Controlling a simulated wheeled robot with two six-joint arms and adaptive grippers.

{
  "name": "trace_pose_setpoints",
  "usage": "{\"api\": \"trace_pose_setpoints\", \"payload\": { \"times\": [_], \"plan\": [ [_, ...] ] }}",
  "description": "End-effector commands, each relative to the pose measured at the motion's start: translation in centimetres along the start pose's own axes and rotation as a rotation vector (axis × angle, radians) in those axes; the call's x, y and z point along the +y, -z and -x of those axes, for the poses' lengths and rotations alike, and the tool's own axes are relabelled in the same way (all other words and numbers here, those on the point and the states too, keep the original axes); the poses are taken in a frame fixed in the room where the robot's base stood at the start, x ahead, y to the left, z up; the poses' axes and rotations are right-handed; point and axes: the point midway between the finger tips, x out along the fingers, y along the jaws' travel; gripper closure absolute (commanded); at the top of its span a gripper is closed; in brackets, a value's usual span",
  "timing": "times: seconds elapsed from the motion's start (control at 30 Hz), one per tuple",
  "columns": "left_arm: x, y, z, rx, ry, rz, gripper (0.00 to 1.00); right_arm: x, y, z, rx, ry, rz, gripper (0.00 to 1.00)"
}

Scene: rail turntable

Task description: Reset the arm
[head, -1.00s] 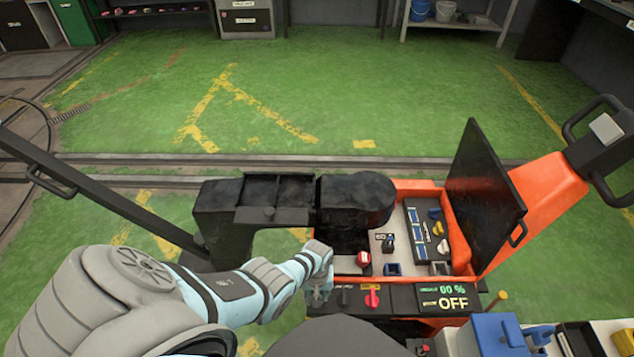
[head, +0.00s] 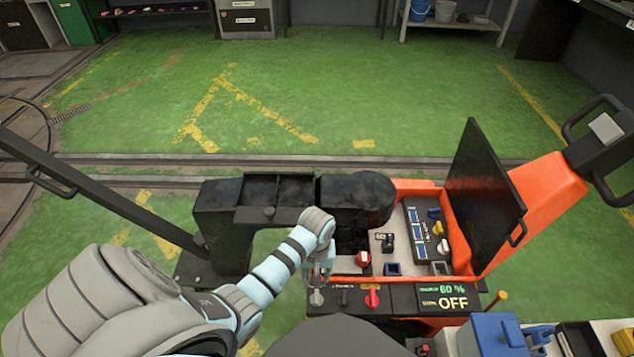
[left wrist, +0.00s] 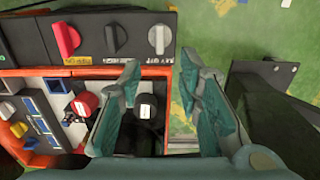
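My left gripper (head: 320,274) is over the near left edge of the orange machine, just behind a grey knob (head: 317,298) on its black control panel (head: 390,298). In the left wrist view its teal fingers (left wrist: 160,72) are apart with nothing between them, and the grey knob (left wrist: 160,39) lies beyond their tips. A black knob (left wrist: 116,38) and a red knob (left wrist: 67,38) sit in the same row. The panel display (head: 445,296) reads 60 % and OFF. My right gripper is in neither view.
The open orange compartment (head: 434,188) holds a red button (head: 363,258) and several switches. Its black lid (head: 486,190) stands raised at the right. A black arm-like housing (head: 280,214) stands behind my left wrist. A blue box (head: 495,335) is at the lower right.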

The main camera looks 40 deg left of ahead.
Motion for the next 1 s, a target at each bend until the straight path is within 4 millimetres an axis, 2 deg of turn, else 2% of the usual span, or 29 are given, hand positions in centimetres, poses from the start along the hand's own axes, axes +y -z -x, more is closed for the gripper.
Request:
{"api": "trace_pose_setpoints", "payload": {
  "times": [0.47,0.57,0.67,0.7,0.77,0.8,0.9,1.0],
  "plan": [
    [0.0,-0.1,-0.2,0.0,0.0,-0.003,0.68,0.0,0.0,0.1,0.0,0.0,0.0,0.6],
    [-1.3,-1.5,-2.1,0.004,0.006,-0.049,0.68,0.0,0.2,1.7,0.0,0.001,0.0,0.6],
    [-4.9,-5.7,-6.4,0.027,0.024,-0.176,0.68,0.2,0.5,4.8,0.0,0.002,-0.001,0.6],
    [-7.0,-8.3,-8.2,0.039,0.032,-0.245,0.68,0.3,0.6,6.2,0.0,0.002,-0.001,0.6],
    [-10.2,-12.5,-10.2,0.059,0.043,-0.358,0.68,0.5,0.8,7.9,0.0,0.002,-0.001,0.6],
    [-12.2,-15.3,-11.0,0.071,0.048,-0.431,0.68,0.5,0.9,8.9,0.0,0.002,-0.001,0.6],
    [-16.3,-21.5,-11.8,0.094,0.049,-0.582,0.68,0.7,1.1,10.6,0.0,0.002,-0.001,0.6],
    [-18.3,-25.0,-11.9,0.11,0.043,-0.67,0.68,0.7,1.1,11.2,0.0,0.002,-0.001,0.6]
  ]
}}
